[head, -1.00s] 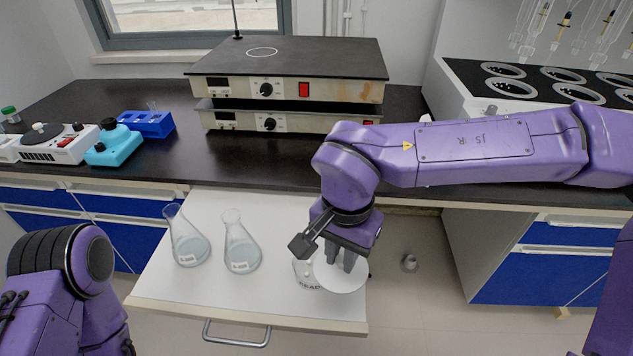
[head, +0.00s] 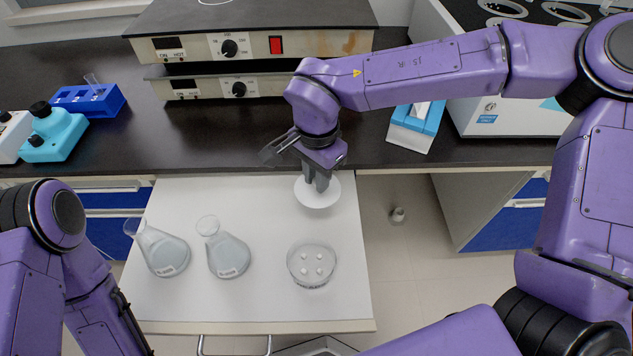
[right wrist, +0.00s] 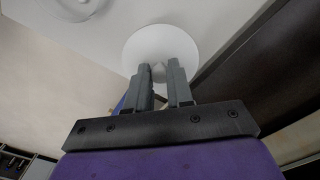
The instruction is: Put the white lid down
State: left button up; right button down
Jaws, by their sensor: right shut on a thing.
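The white lid (head: 314,204) is a round disc at the back right of the white pull-out board. My right gripper (head: 317,183) is shut on the knob in the lid's middle, from above. In the right wrist view the two fingers (right wrist: 158,72) flank the knob of the lid (right wrist: 160,42). I cannot tell whether the lid touches the board. A round open dish (head: 312,281) with several small white pieces in it stands in front of the lid, apart from it; part of it shows in the right wrist view (right wrist: 76,6). My left gripper is out of view.
Two conical flasks (head: 165,254) (head: 229,257) stand on the left of the pull-out board (head: 190,305). The dark bench (head: 235,140) with stacked hotplates (head: 265,46) lies behind. A blue-and-white box (head: 417,122) sits at the bench's right.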

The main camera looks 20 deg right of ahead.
jog(key=shift+w+d+f, duration=0.2)
jog(key=shift+w+f, duration=0.45)
jog(key=shift+f, duration=0.25)
jog(key=f, duration=0.4)
jog(key=shift+w+d, duration=0.15)
jog(key=shift+w, duration=0.2)
jog(key=shift+r, duration=0.1)
jog(key=c, duration=1)
grip_release()
jog(key=shift+f, duration=0.2)
notch_tip(320, 180, up, 12)
jog(key=shift+r+p, duration=0.25)
jog(key=shift+p, duration=0.2)
jog(key=shift+s+f, duration=0.1)
